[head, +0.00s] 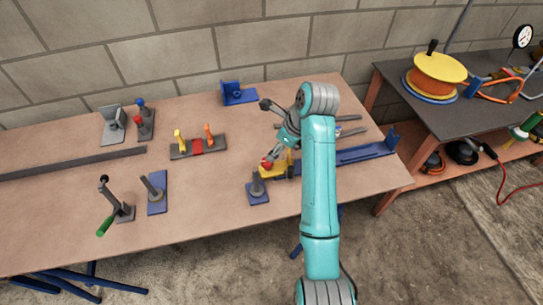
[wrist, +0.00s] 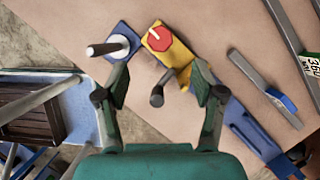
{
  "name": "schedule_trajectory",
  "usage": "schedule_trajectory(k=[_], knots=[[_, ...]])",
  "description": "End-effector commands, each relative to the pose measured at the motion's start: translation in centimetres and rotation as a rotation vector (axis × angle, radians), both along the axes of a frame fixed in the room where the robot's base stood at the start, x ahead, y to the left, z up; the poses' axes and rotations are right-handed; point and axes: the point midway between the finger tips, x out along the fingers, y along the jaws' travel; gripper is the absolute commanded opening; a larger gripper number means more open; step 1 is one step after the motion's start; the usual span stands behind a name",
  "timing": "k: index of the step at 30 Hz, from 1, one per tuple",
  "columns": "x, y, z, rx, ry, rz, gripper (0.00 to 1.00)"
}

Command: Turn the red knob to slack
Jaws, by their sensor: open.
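The red knob (wrist: 160,38) is an octagonal cap with a pale pointer line, on a yellow body (wrist: 178,62). The knob also shows in the head view (head: 267,163), partly beside my arm. My gripper (wrist: 159,72) is open, its two fingers spread to either side below the knob in the wrist view. Nothing is held, and neither finger visibly touches the knob. A dark grey peg (wrist: 157,97) shows between the fingers. No slack marking can be read. In the head view my arm hides part of the yellow body.
A blue plate with a grey post (wrist: 108,47) stands just left of the knob. A long blue rail (head: 350,157) and grey bars lie to the right. A base with yellow and orange levers (head: 198,146) stands further left.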

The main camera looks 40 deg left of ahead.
Motion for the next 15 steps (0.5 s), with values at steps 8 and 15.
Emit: schedule_trajectory(k=[8,15], knots=[[-0.2,1.9,-4.6,-0.002,0.003,0.001,0.68],[-0.3,3.1,-7.6,-0.001,0.001,0.002,0.68]])
